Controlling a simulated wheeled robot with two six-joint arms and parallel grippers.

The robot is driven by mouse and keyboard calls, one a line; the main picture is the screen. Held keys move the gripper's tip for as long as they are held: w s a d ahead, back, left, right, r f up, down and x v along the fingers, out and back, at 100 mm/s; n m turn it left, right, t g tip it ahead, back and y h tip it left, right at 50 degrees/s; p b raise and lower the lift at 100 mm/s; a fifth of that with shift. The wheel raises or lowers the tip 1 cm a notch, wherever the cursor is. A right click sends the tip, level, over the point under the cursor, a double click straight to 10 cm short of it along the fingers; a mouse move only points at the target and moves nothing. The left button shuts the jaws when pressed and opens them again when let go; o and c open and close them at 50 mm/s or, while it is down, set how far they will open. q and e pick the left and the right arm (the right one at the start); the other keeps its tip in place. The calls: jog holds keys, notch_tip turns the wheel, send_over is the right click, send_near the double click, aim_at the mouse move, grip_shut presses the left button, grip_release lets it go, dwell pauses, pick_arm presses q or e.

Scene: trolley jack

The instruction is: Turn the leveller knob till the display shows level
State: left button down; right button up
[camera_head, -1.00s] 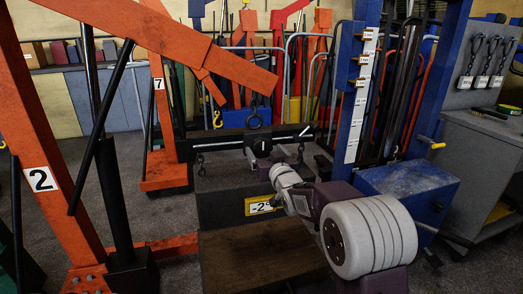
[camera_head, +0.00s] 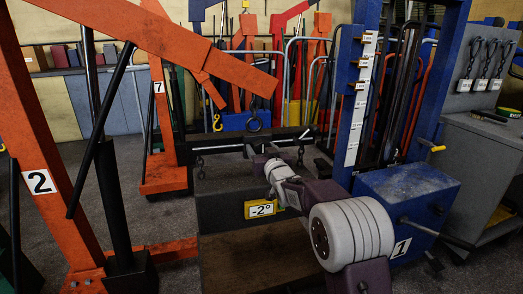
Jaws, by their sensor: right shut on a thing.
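The leveller is a dark bar (camera_head: 222,146) hanging under the orange crane's hook (camera_head: 254,124), with short chains near its ends. My right gripper (camera_head: 268,158) reaches in from the lower right to the middle of the bar and is shut on the leveller knob. The gripper and wrist hide the knob, so its angle cannot be seen. My left gripper is not in view.
An orange crane (camera_head: 42,181) marked 2 stands at left, another (camera_head: 162,178) marked 7 behind it. A blue press frame (camera_head: 360,90) with a blue box (camera_head: 408,190) marked 1 stands close right of my arm. A grey cabinet (camera_head: 487,165) is at far right.

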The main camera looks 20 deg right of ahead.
jog(key=n+b, duration=0.1)
jog(key=n, duration=0.1)
jog(key=n+b, duration=0.2)
jog(key=n, duration=0.1)
jog(key=shift+a+f+n, duration=0.15)
jog(key=shift+f+n, duration=0.1)
jog(key=shift+n, duration=0.05)
jog(key=n+b, duration=0.3)
jog(key=n, duration=0.2)
jog(key=shift+a+f, duration=0.15)
jog(key=n+b, duration=0.2)
jog(key=n, duration=0.1)
jog(key=n+b, duration=0.2)
jog(key=shift+f+n, duration=0.2)
jog(key=shift+n, duration=0.2)
jog(key=shift+n+b, duration=0.9)
jog(key=shift+n, duration=0.3)
jog(key=shift+n+b, duration=0.55)
jog(key=shift+n, duration=0.85)
jog(key=shift+a, duration=0.1)
